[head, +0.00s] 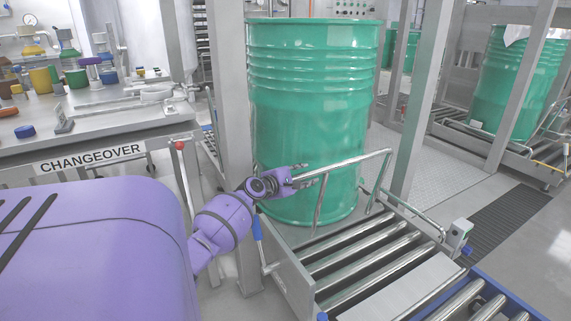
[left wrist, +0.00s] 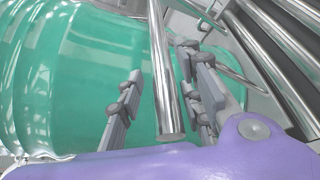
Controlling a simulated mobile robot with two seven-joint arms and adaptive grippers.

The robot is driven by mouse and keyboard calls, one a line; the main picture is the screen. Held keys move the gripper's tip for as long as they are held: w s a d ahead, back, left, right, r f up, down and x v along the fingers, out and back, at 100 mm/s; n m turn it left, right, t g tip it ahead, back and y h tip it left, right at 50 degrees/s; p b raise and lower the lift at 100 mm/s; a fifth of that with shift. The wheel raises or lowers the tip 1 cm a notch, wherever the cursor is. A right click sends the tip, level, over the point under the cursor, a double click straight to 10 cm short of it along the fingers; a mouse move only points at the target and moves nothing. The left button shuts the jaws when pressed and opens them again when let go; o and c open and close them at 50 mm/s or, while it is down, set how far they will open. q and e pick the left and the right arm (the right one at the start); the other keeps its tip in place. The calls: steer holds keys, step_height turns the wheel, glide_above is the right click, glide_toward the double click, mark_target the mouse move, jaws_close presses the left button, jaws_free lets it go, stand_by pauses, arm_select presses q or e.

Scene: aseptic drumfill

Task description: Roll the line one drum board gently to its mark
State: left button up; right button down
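A tall green drum (head: 312,110) stands upright behind the near end of a roller conveyor (head: 370,255). What lies under its base is mostly hidden, so I cannot make out a board or mark. A bent metal rail (head: 350,162) runs in front of the drum above the rollers. My left gripper (head: 308,176) is at the rail's left end, in front of the drum's lower part. In the left wrist view its fingers (left wrist: 160,72) are apart, with the bar's round end (left wrist: 172,128) between them and a gap on the left side. The drum (left wrist: 70,75) fills that view's left. My right gripper is not in view.
A steel bench labelled CHANGEOVER (head: 92,158) with jars and tools stands at left. Upright steel posts (head: 418,95) flank the drum. Another green drum (head: 512,85) stands at the right back. A dark floor grate (head: 508,222) lies at right. A small box (head: 458,233) sits beside the rollers.

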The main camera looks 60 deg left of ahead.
arm_select(q)
steer(key=v, duration=0.9)
steer(key=shift+s+r, duration=0.25)
stand_by(0.7)
steer(key=shift+d, duration=0.15)
stand_by(0.5)
